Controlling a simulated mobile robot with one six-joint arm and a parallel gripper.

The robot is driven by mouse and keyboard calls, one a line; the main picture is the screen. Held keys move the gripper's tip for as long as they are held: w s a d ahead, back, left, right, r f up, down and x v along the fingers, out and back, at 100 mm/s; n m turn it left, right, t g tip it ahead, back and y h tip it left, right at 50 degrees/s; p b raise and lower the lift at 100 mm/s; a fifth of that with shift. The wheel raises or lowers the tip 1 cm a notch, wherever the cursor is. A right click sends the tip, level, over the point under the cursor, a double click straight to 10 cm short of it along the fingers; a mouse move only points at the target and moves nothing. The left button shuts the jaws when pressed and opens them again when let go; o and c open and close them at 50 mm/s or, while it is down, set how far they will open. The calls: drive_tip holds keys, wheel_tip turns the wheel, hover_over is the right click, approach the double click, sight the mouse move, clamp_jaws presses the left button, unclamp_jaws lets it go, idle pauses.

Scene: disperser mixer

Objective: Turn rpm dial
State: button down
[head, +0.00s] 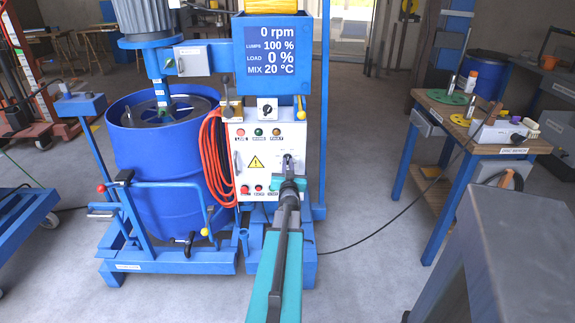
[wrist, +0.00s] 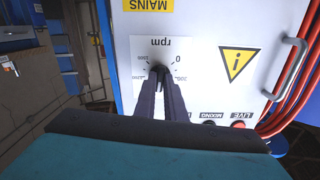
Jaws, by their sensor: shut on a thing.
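The rpm dial (wrist: 158,68) is a dark knob on a pale scale plate, seen upside down in the wrist view. My gripper (wrist: 161,84) has its two dark fingers closed around the knob. The fingers hide much of it, and I cannot tell its pointer's exact setting. In the head view my gripper (head: 288,180) reaches the lower right of the white control panel (head: 243,178), where the scale plate (head: 289,158) shows just above it. The blue display (head: 278,52) reads 0 rpm, lumps 100 %, load 0 % and mix 20 °C.
A blue drum (head: 153,155) stands left of the panel under the mixer. Red hoses (head: 214,155) hang on the panel's left side. Another black knob (head: 266,110) sits above. A workbench (head: 500,150) with tools stands right, with open floor between.

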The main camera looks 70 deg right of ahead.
drive_tip(key=m, duration=0.2)
drive_tip(key=m+p, duration=0.1)
drive_tip(key=m, duration=0.1)
drive_tip(key=shift+s+d+r, duration=0.1)
drive_tip(key=shift+s+r, duration=0.05)
drive_tip(key=shift+s, duration=0.2)
drive_tip(key=c, duration=1.8)
unclamp_jaws()
drive_tip(key=shift+s, duration=0.1)
drive_tip(key=shift+w, duration=0.2)
drive_tip(key=shift+a, duration=0.2)
